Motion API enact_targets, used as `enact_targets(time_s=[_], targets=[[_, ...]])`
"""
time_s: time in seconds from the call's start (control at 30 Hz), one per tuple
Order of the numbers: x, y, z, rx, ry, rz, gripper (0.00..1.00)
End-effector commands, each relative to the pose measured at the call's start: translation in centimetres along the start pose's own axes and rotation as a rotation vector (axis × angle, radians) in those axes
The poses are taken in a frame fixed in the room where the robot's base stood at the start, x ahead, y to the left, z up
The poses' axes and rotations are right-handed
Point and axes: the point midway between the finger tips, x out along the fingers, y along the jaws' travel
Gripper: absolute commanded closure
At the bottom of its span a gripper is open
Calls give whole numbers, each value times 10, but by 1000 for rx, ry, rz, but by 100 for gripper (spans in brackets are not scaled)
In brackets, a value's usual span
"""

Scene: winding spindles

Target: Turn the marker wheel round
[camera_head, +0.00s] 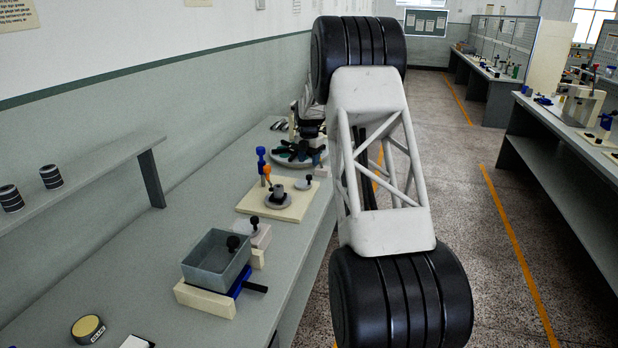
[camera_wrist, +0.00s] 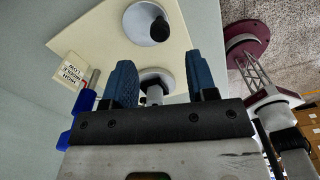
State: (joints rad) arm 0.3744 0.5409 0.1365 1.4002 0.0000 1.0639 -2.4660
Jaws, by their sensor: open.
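In the wrist view my gripper (camera_wrist: 159,62) is open, its two blue fingers spread apart. A small pale wheel with a grey stub (camera_wrist: 152,88) shows between and beyond the fingers, partly hidden by the gripper body; I see no grip on it. A larger white wheel (camera_wrist: 136,20) with a black knob stands further up on the cream board (camera_wrist: 100,38). Neither wheel is clearly marked, so I cannot tell which is the marker wheel. In the head view dark parts of my gripper are over the far part of the bench, partly hidden by my arm.
A small lettered label (camera_wrist: 69,69) lies at the board's left edge, near a blue part (camera_wrist: 74,118). In the head view a cream board (camera_head: 250,202) with blue and orange handles and a grey open box (camera_head: 205,272) stand on the bench (camera_head: 130,275).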

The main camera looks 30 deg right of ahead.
Motion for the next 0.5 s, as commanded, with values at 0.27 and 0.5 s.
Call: enact_targets(time_s=[0.27,0.5], targets=[[9,0,0,1,1,-1,48],[33,0,0,1,1,-1,48]])
